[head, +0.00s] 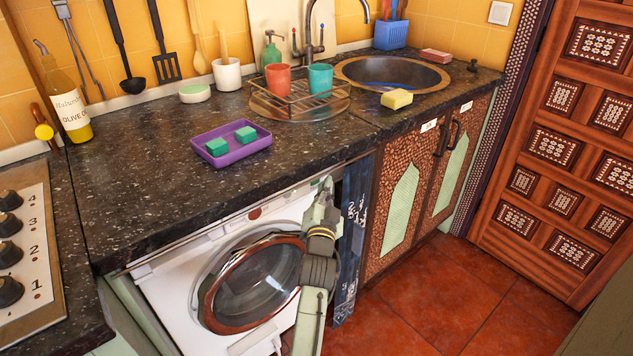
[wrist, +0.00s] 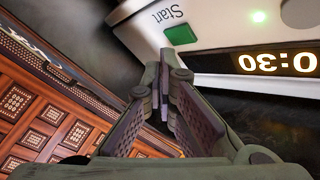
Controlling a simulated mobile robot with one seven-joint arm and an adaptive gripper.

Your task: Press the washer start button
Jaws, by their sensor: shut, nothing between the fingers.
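The white washer (head: 175,290) stands under the dark counter, with its round door closed. In the wrist view, its green start button (wrist: 180,34) sits on the white panel beside the upside-down word "Start". My gripper (wrist: 160,66) is shut and empty, its fingertips just below and left of the button in that view. A small gap seems to show between the tips and the button, but I cannot tell their depth apart. In the head view my gripper (head: 326,188) is at the panel's right end, under the counter edge, and hides the button.
The counter edge (head: 230,203) overhangs the washer. A dark blue patterned panel (head: 353,235) stands close to the right of my gripper. The red tiled floor (head: 430,290) is clear.

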